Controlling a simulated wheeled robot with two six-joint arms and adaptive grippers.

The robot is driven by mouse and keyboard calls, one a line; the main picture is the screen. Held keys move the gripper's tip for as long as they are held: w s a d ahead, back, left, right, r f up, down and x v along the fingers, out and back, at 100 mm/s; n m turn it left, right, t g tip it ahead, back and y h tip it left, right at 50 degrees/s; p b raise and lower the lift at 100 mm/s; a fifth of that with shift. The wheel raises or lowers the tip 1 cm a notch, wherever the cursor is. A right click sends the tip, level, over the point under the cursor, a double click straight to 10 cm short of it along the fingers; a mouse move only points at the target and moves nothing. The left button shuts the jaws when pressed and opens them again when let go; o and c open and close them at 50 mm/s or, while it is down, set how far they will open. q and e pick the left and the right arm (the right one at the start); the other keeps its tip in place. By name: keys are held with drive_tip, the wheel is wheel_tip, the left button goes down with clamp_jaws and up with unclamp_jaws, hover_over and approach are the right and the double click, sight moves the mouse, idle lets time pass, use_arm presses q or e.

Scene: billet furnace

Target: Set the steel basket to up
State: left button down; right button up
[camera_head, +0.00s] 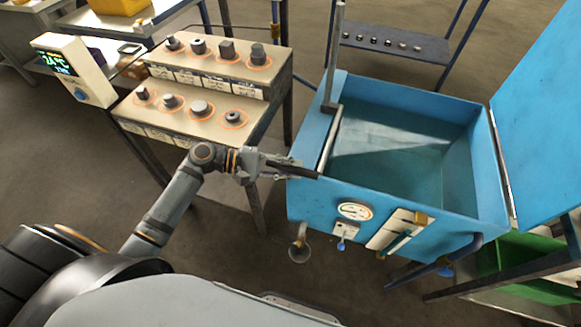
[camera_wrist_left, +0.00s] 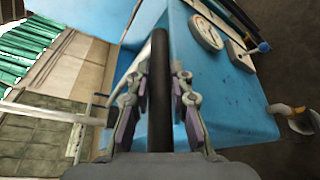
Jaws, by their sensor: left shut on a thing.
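A blue tank (camera_head: 300,205) holds water, and a steel upright (camera_head: 335,50) with a pale bar (camera_head: 328,140) stands at its left wall. A dark handle rod (camera_head: 305,171) sticks out over the tank's near left corner. My left gripper (camera_head: 285,165) is shut around this rod. In the left wrist view the dark rod (camera_wrist_left: 160,85) runs between the two fingers, with the blue tank wall (camera_wrist_left: 215,85) beside it. The steel basket itself cannot be made out, so I cannot tell its height. My right gripper is not in view.
A dial gauge (camera_head: 354,211) and a small lever (camera_head: 341,243) are on the tank's front. A blue lid (camera_head: 545,100) stands open at right. A bench of dark knob-like parts (camera_head: 200,107) and a display box (camera_head: 75,70) are at left. Floor shows between bench and tank.

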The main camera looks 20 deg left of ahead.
use_arm(q)
drive_tip(key=shift+r, duration=0.1)
wheel_tip(320, 180, up, 23)
drive_tip(key=p, duration=2)
drive_tip(key=shift+r, duration=0.2)
drive_tip(key=shift+w+d+r, duration=0.1)
drive_tip(key=c, duration=1.3)
unclamp_jaws()
drive_tip(key=shift+o, duration=0.5)
